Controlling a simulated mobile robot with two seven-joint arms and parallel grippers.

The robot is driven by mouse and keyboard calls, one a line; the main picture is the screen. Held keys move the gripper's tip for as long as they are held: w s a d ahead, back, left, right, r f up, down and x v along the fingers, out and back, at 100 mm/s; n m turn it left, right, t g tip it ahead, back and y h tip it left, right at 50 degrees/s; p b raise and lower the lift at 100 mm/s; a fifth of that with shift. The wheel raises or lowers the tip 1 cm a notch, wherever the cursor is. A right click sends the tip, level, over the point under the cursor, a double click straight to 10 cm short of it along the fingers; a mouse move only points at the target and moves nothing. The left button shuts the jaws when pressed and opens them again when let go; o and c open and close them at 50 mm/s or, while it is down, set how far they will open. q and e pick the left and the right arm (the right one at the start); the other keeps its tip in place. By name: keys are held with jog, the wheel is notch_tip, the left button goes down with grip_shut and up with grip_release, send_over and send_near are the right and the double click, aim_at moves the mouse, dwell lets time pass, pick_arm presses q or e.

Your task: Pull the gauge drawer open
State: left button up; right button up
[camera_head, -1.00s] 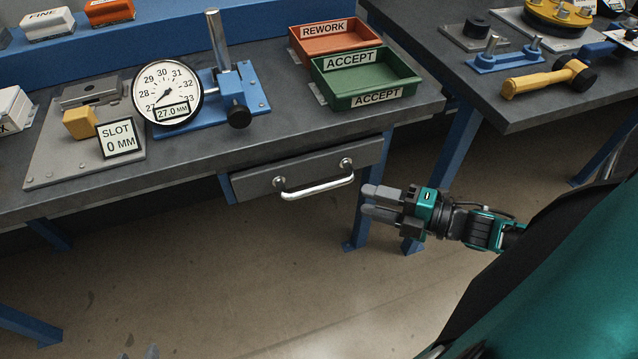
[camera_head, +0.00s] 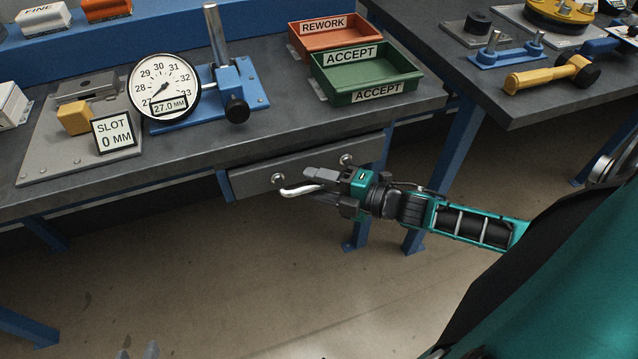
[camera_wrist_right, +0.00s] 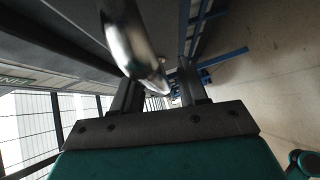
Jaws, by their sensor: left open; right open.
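The gauge drawer (camera_head: 255,182) is a dark grey front under the bench top and looks shut. Its silver bar handle (camera_head: 298,190) is partly hidden by my right gripper (camera_head: 314,184). The right gripper is open at the handle's right part. In the right wrist view, the handle (camera_wrist_right: 132,40) runs large between the two open fingers of my right gripper (camera_wrist_right: 158,85); I cannot tell whether they touch it. Two pale tips at the bottom edge of the head view appear to be my left gripper (camera_head: 138,352), apart and away from the drawer.
On the bench top (camera_head: 220,150) stand a dial gauge (camera_head: 164,85) on a blue stand, a slot plate (camera_head: 50,150), a green ACCEPT tray (camera_head: 365,75) and an orange REWORK tray (camera_head: 330,35). A blue bench leg (camera_head: 365,220) is behind my right wrist. The floor below is clear.

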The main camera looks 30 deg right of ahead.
grip_shut()
dwell(0.3)
dwell(0.3)
